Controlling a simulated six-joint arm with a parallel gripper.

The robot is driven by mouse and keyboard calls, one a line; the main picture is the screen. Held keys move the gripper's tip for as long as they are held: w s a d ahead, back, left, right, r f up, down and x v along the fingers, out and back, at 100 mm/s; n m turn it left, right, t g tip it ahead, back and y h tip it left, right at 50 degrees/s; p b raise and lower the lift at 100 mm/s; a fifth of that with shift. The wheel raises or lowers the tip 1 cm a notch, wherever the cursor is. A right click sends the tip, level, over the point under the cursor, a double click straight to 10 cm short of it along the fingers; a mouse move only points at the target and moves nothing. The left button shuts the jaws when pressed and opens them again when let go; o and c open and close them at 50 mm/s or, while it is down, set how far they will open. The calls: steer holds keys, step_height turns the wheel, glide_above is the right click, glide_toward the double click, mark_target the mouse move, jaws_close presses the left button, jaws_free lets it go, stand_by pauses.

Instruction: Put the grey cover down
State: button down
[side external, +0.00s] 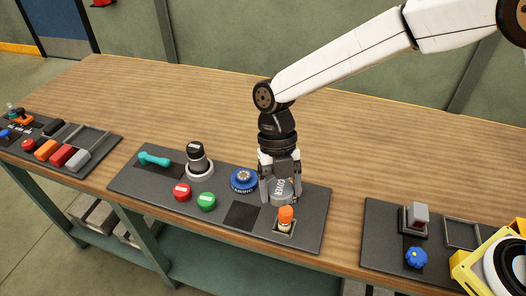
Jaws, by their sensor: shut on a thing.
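The grey cover (282,192) is a small grey piece with lettering that reads like "COVER". My gripper (280,184) points down and is shut on it, above the right part of the middle dark panel (150,189). An orange-topped part (286,215) on a small square base stands just in front of the cover. A blue round part with lettering (243,180) sits to its left. A black square patch (242,215) on the panel is bare, to the front left of the cover. I cannot tell whether the cover's underside touches the panel.
On the same panel are a red button (182,192), a green button (206,201), a black-topped cylinder (198,160) and a teal handle (154,159). Other panels with parts lie at the far left and right. The wooden table (200,97) behind is clear.

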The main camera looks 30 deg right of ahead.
steer(key=shift+m, duration=0.3)
steer(key=shift+s+d+r, duration=0.1)
steer(key=shift+s+d, duration=0.15)
steer(key=shift+s, duration=0.55)
steer(key=shift+s+d+r, duration=0.1)
steer(key=shift+s+d, duration=0.2)
steer(key=shift+s, duration=0.55)
steer(key=shift+s+d, duration=0.25)
steer(key=shift+s, duration=0.55)
glide_above(243, 221)
steer(key=d, duration=0.1)
step_height(243, 221, down, 8)
steer(key=shift+f, duration=0.2)
steer(key=shift+w+a+f, duration=0.25)
steer(key=shift+w+f, duration=0.1)
steer(key=shift+f, duration=0.15)
steer(key=shift+f, duration=0.1)
steer(key=shift+w+a+f, duration=0.1)
steer(key=shift+w+f, duration=0.15)
steer(key=shift+f, duration=1.45)
steer(key=shift+f, duration=0.15)
